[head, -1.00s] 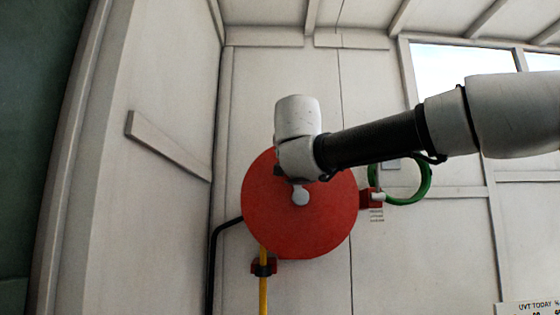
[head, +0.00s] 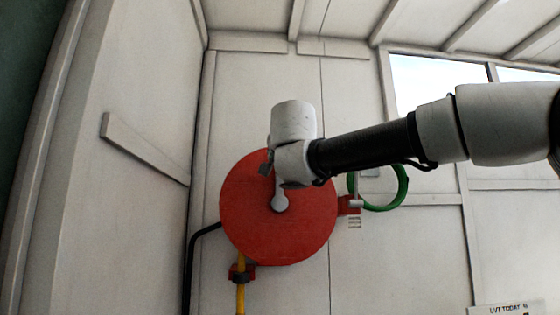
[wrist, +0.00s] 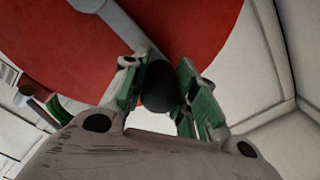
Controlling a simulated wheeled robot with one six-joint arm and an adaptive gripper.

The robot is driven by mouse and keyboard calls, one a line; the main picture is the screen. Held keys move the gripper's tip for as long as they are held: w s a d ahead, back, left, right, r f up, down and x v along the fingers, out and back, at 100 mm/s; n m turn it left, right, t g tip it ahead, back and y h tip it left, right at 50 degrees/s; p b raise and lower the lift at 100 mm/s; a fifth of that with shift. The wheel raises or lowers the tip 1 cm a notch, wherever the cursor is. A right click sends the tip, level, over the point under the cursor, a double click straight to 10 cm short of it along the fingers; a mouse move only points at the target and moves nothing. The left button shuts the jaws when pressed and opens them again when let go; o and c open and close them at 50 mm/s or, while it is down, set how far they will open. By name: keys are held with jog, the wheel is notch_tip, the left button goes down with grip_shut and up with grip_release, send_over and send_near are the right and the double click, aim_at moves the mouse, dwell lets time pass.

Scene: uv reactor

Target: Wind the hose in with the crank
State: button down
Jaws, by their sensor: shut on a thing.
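The hose reel is a big red disc (head: 275,236) on the pale wall, with a light grey crank arm (head: 280,198) at its middle. The crank arm runs up from the hub, and its upper part is hidden behind my wrist in the head view. In the wrist view, the crank arm (wrist: 122,24) leads to a dark round knob (wrist: 162,88). My gripper (wrist: 158,76) is shut on this knob, with one green-padded finger on each side. A yellow hose (head: 240,296) hangs below the reel through a red and black guide (head: 241,272).
A green hose loop (head: 386,208) hangs by a red bracket (head: 349,204) right of the reel. A black pipe (head: 190,265) runs down on the left. A pale side wall with a slanted board (head: 143,149) stands further left. A sign (head: 500,309) shows at the lower right.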

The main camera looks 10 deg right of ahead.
jog(key=c, duration=1.1)
grip_release()
jog(key=shift+d+f, duration=0.15)
jog(key=shift+s, duration=0.1)
jog(key=shift+s, duration=0.35)
jog(key=s, duration=1.1)
jog(key=shift+a, duration=0.25)
